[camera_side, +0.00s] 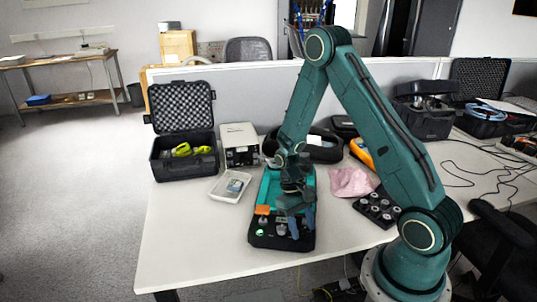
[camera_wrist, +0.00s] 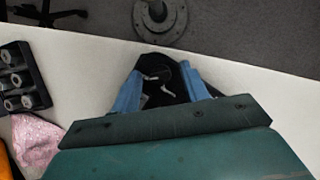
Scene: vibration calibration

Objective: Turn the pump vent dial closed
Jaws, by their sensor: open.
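The pump (camera_side: 302,241) is a teal and black unit lying near the front of the table. Its black front end carries an orange block (camera_side: 262,210), a green button (camera_side: 261,233) and small grey fittings (camera_side: 281,229). I cannot tell which fitting is the vent dial. My gripper (camera_side: 287,226) is over this front end, pointing down, with blue fingers. In the wrist view my gripper (camera_wrist: 161,92) is open, its two fingers apart on either side of the pump's black end (camera_wrist: 163,72). Small light-coloured parts show between them; contact cannot be told.
A pink cloth (camera_side: 350,182) and a black block with several round fittings (camera_side: 377,208) lie to the right. A clear tray (camera_side: 229,186), a white instrument (camera_side: 240,144) and an open black case (camera_side: 184,157) stand to the left. The table's front left (camera_side: 195,245) is clear.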

